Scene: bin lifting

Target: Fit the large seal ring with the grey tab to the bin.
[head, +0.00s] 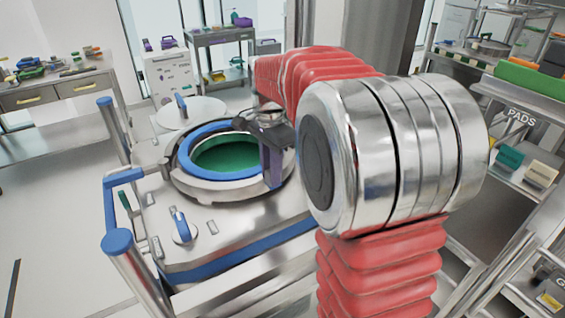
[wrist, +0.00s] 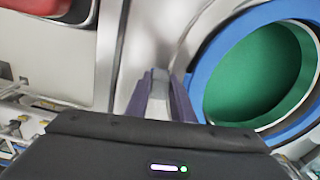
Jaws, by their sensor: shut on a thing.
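The large blue seal ring (head: 186,155) lies over the round metal mouth of the bin (head: 240,232), with green (head: 228,158) showing inside it. I cannot tell whether it is fully seated. My gripper (head: 272,168) is at the ring's right side, pointing down, with purple fingers. In the wrist view my gripper (wrist: 160,82) is shut on a narrow grey piece, apparently the ring's grey tab (wrist: 155,105). The blue ring (wrist: 207,88) shows close to the right finger there. My arm hides the far right of the bin top.
A round metal lid (head: 190,112) rests behind the mouth. Posts with blue caps (head: 117,242) stand at left. A shelf marked PADS (head: 525,108) is at right.

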